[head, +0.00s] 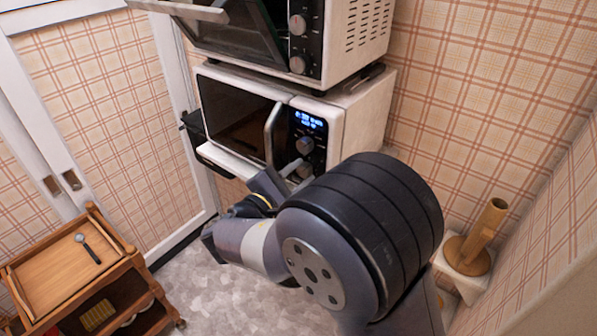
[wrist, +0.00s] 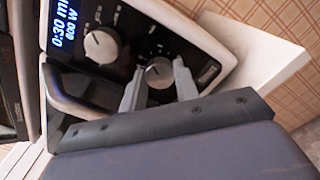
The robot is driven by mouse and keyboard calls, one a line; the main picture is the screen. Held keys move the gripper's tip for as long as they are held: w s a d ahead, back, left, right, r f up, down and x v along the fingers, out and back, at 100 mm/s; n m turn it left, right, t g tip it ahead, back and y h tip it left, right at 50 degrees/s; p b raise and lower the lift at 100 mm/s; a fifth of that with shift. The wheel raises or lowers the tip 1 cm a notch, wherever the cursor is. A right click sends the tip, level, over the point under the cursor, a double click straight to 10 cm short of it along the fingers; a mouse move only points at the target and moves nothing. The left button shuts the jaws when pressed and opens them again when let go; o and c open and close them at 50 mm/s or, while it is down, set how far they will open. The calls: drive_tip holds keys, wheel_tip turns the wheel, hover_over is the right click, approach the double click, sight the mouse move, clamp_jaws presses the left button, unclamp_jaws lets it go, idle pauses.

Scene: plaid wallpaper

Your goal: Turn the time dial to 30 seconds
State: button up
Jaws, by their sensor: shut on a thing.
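The white microwave (head: 352,117) stands below an oven, with a black control panel on its right side. Its blue display (wrist: 64,24) reads "0:30 mi" and "600 W" in the wrist view. The panel has two round silver dials. In the head view my gripper (head: 293,168) reaches the lower part of the panel, and my arm hides part of that area.
A curved door handle (head: 272,135) stands out just left of the panel. Above, the oven's door (head: 237,32) hangs open. A wooden cart (head: 55,270) is at the lower left. A wooden holder (head: 478,240) stands at the right near the wall.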

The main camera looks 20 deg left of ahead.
idle(0.4)
drive_tip(key=o, duration=1)
drive_tip(key=shift+c, duration=0.2)
drive_tip(key=b+v, duration=0.2)
drive_tip(key=v, duration=0.8)
drive_tip(key=shift+s+a, duration=0.2)
drive_tip(key=shift+s, duration=0.15)
